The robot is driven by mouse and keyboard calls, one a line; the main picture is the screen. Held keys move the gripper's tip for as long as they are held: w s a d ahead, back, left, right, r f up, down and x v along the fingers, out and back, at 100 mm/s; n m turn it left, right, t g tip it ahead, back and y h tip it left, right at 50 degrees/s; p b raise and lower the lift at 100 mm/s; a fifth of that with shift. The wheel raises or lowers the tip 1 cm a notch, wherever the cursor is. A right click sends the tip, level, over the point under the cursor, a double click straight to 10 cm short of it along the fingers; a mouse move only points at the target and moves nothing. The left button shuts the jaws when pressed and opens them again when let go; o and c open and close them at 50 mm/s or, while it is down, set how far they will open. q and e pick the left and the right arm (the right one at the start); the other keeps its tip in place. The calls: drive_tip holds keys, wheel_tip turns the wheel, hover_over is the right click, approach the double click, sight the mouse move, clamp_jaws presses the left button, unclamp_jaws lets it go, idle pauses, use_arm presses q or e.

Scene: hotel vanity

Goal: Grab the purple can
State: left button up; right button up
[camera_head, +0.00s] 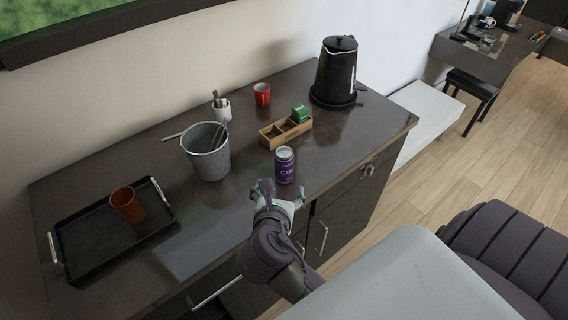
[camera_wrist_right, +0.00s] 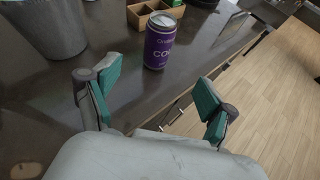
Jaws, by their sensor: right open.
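The purple can (camera_head: 285,166) stands upright on the dark vanity top, near its front edge. In the right wrist view the can (camera_wrist_right: 160,42) is ahead of the fingers, with its silver lid and white lettering showing. My right gripper (camera_head: 272,192) is at the front edge, just short of the can. Its green-padded fingers (camera_wrist_right: 153,94) are spread apart with nothing between them, and the can is beyond the tips, apart from them. My left gripper is not in either view.
A wooden divided box (camera_head: 270,137) with green packets (camera_head: 300,114) stands just behind the can. A grey bucket (camera_head: 207,158) is to its left. Farther back are a red cup (camera_head: 262,94) and a black kettle (camera_head: 336,72). A black tray (camera_head: 90,248) holds a brown cup (camera_head: 127,204).

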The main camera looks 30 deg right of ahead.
sight(283, 163)
drive_tip(key=shift+n, duration=0.6)
drive_tip(key=x, duration=0.2)
drive_tip(key=r+x, duration=0.1)
drive_tip(key=x, duration=0.5)
drive_tip(key=shift+w+d+r+p, duration=0.15)
drive_tip(key=shift+w+d+p, duration=0.1)
drive_tip(key=shift+w+p, duration=0.15)
drive_tip(key=shift+p+x, duration=0.6)
drive_tip(key=shift+x, duration=2.1)
drive_tip(key=shift+r, duration=0.2)
drive_tip(key=shift+c, duration=0.9)
drive_tip(key=c, duration=1.3)
drive_tip(key=shift+o, duration=0.2)
drive_tip(key=shift+r, duration=0.1)
